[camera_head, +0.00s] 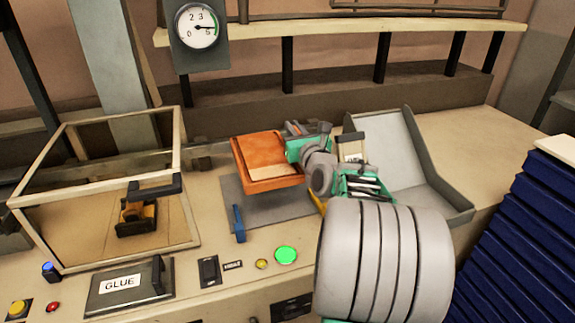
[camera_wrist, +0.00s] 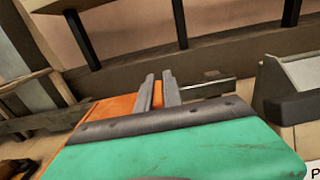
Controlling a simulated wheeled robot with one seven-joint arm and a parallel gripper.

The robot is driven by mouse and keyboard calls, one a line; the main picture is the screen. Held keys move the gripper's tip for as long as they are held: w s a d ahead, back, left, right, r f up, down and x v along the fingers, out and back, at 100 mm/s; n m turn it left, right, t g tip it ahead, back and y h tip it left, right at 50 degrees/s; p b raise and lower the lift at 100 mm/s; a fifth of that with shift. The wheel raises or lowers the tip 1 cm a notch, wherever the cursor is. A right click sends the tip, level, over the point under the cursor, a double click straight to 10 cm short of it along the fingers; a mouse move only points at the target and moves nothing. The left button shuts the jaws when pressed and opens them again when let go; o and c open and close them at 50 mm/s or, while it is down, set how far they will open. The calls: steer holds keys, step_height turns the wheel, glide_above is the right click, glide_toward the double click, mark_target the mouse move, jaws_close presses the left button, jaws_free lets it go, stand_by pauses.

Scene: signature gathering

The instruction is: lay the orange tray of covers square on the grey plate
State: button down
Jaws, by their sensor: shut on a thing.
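The orange tray (camera_head: 265,153) is held above the grey plate (camera_head: 240,212) in the head view, with a pale cover (camera_head: 271,172) lying in it. My gripper (camera_head: 297,146) is shut on the tray's right side. The tray looks slightly tilted, and a shadow lies on the plate under it. In the wrist view, my gripper's fingers (camera_wrist: 158,92) stand at the orange tray (camera_wrist: 98,116), most of which is hidden behind the green gripper body. The plate is not seen in the wrist view.
A blue upright piece (camera_head: 238,223) stands at the plate's front left edge. A framed clear box (camera_head: 105,190) stands to the left. A grey sloped chute (camera_head: 407,160) is at right behind my arm. A green button (camera_head: 286,255) and a GLUE panel (camera_head: 128,287) lie along the front.

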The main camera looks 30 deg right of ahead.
step_height(320, 180, down, 10)
steer(key=shift+f+b, duration=0.15)
steer(key=shift+b, duration=0.15)
steer(key=c, duration=1.5)
jaws_free()
steer(key=shift+r, duration=0.2)
steer(key=b+v, duration=0.1)
steer(key=v, duration=1.1)
steer(key=shift+b, duration=0.35)
